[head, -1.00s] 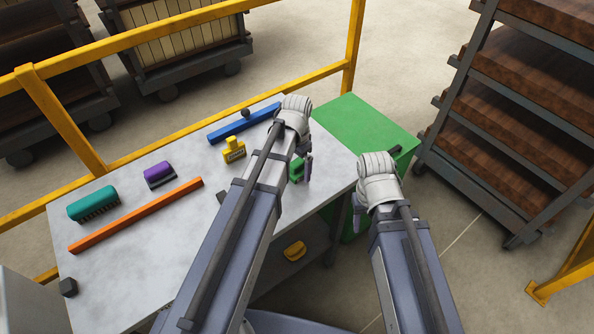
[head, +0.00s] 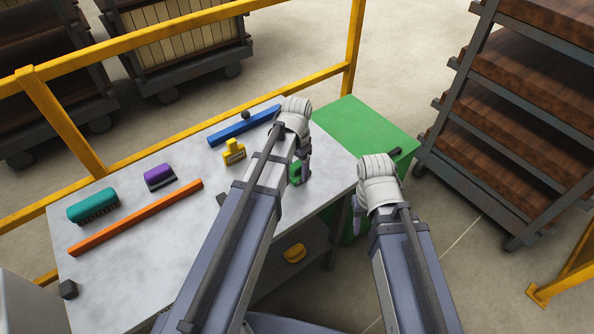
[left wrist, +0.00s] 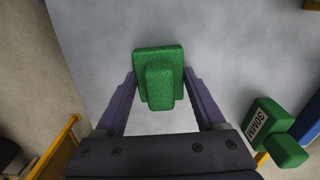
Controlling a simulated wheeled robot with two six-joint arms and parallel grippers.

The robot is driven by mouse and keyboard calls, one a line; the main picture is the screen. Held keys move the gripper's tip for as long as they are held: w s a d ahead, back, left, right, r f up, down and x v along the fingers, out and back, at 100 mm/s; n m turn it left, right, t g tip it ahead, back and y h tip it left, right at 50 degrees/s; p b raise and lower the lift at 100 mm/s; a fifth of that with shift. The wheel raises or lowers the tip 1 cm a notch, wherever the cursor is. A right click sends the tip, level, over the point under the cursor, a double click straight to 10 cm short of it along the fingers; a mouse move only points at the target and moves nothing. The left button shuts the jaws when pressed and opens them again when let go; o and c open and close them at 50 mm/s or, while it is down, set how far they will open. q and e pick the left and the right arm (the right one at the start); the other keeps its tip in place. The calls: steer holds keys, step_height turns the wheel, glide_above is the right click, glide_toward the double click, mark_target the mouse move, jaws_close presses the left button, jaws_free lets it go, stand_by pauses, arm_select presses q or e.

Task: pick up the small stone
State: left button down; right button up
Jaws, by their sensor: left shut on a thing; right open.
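A small green speckled block with a raised grip, which looks like the small stone, sits between my left gripper's fingers in the left wrist view (left wrist: 159,62). In the head view the green stone (head: 294,172) shows partly beside my left forearm, over the table's right part. My left gripper (head: 301,172) is shut on it, with a finger at each side in the left wrist view (left wrist: 160,88). Whether the stone touches the tabletop is hard to tell. My right gripper (head: 358,222) is open and empty, off the table's right edge, its fingers partly hidden.
On the grey table (head: 200,240) lie a yellow labelled block (head: 233,152), a blue bar (head: 240,127), an orange bar (head: 135,216), a teal brush (head: 93,205) and a purple brush (head: 159,175). A green labelled block (left wrist: 262,120) lies nearby. A green cabinet (head: 365,130) adjoins the right side.

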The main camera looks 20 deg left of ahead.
mark_target(297, 164)
arm_select(q)
step_height(297, 164, up, 10)
steer(key=p, duration=1)
steer(key=c, duration=0.5)
jaws_free()
steer(key=c, duration=0.8)
